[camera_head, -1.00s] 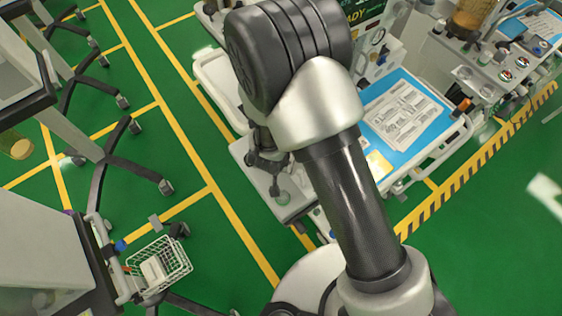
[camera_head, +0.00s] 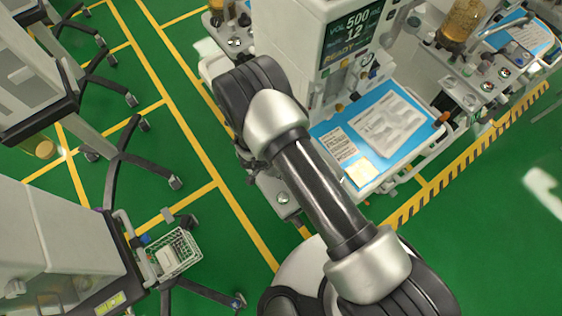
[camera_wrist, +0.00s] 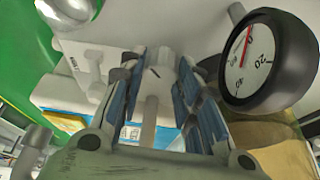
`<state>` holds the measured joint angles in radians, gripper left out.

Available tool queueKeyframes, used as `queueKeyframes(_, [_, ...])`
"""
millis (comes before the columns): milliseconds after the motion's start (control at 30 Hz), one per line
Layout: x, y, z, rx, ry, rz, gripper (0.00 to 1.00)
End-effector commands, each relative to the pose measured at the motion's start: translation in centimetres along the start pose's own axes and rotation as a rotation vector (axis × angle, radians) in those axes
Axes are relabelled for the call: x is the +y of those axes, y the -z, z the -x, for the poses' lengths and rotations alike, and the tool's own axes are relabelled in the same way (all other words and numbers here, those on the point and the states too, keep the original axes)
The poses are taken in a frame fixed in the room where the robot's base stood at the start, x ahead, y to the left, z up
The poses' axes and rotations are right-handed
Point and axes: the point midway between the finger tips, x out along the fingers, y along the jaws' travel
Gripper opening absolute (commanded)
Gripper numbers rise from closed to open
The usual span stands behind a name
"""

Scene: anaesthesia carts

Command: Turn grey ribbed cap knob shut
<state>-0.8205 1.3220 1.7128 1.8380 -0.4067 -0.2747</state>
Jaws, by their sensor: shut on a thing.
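In the wrist view, the grey cap knob (camera_wrist: 154,74) sits between the two fingers of my gripper (camera_wrist: 158,68). A short dark mark shows on its face. The fingers close on it from both sides and hide its edges, so its ribs are not clear. A pale stem shows below it between the fingers. In the head view my arm covers the gripper and the knob.
A round black-rimmed gauge (camera_wrist: 262,60) stands close to the right finger. A cart with a screen (camera_head: 352,35) and a blue mat (camera_head: 328,127) is beside my arm. A wire basket (camera_head: 178,252) is at lower left. Green floor lies between the carts.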

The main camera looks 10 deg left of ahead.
Motion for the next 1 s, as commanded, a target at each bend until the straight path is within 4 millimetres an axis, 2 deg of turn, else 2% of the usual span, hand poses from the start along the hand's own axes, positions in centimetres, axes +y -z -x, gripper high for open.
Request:
queueKeyframes(400, [-0.21, 0.04, -0.14, 0.001, -0.106, -0.259, 0.07])
queueKeyframes(1000, [-0.18, 0.08, -0.09, 0.002, -0.138, -0.333, 0.07])
